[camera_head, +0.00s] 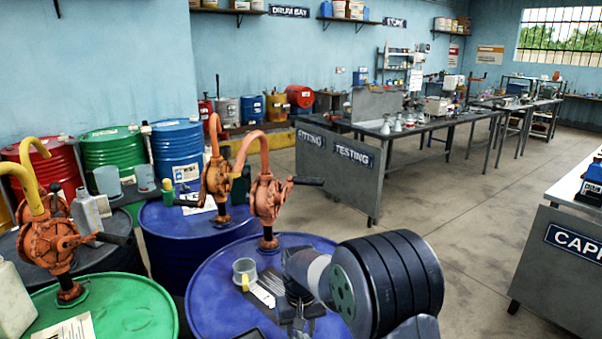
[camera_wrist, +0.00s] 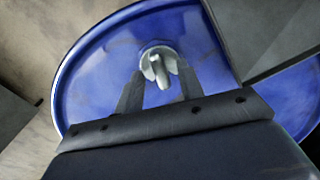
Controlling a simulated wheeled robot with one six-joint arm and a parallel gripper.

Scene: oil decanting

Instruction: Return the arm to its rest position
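My arm reaches over the near blue drum (camera_head: 215,290) in the head view, with its dark rounded joint at the lower right. My gripper (camera_head: 297,322) is low over the drum's right part. In the wrist view my gripper (camera_wrist: 157,85) has two dark fingers spread apart over the blue drum lid (camera_wrist: 95,70). A pale grey round fitting (camera_wrist: 157,62) with an upright piece stands on the lid, at or just beyond the fingertips. I see no grip on it, and cannot tell whether a finger touches it.
An orange hand pump (camera_head: 268,195) stands on the same drum. A grey cup (camera_head: 244,270) and a white paper sit on its lid. A green drum (camera_head: 115,305) with another pump is at the left. Open floor (camera_head: 450,240) lies to the right, before the capping bench (camera_head: 565,260).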

